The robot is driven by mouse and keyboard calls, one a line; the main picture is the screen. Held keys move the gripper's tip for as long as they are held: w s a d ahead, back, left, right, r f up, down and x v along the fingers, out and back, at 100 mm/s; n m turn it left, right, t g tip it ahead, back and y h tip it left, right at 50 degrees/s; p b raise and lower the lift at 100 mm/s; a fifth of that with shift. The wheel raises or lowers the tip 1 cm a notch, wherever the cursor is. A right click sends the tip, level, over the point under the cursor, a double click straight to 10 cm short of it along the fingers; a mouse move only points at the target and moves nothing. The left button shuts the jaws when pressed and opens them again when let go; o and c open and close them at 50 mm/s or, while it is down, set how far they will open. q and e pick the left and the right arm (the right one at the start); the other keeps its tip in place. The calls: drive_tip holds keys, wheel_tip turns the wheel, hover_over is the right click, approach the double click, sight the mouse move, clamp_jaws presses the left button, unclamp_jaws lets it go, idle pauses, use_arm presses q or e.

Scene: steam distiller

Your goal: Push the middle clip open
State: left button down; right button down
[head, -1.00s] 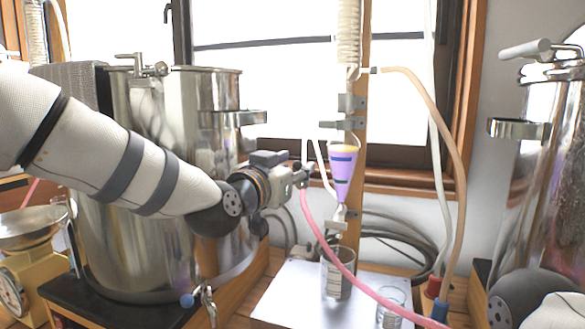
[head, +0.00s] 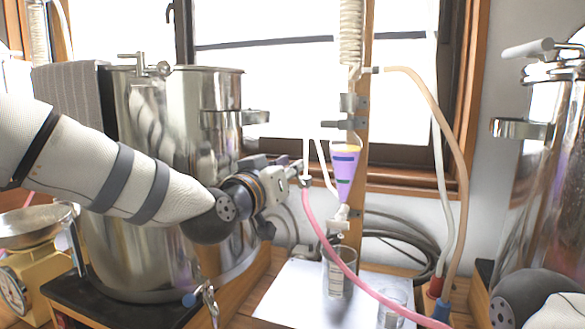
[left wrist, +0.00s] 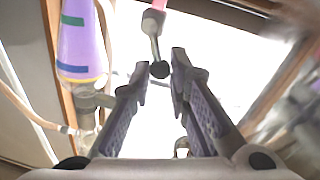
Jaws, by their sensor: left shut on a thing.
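My left gripper (head: 303,179) is beside the white and pink tubing, left of the purple funnel (head: 345,172). In the left wrist view its two fingers (left wrist: 160,72) are close together, around the dark round end of a thin grey lever (left wrist: 156,42). A pink piece sits at the lever's top. The funnel also shows at the upper left of the left wrist view (left wrist: 80,40). Grey clips (head: 352,103) are on the wooden post (head: 366,70) above the funnel; I cannot tell for sure which is the middle clip. My right gripper is not in view.
A large steel pot (head: 165,260) stands on the left, with a yellow scale (head: 35,275) beside it. A glass cylinder (head: 340,285) stands on a white sheet (head: 275,305) below the funnel. The pink hose (head: 340,260) hangs in front. A steel vessel (head: 560,190) is on the right.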

use_arm(q)
drive_tip(key=shift+w+a+f+n+t, duration=0.15)
drive_tip(key=shift+a+f+n, duration=0.15)
drive_tip(key=shift+n, duration=0.75)
drive_tip(key=shift+a+f+n+t, duration=0.15)
drive_tip(key=shift+a+n, duration=0.15)
drive_tip(key=shift+n, duration=0.75)
drive_tip(key=c, duration=1.5)
unclamp_jaws()
drive_tip(key=v, duration=1.2)
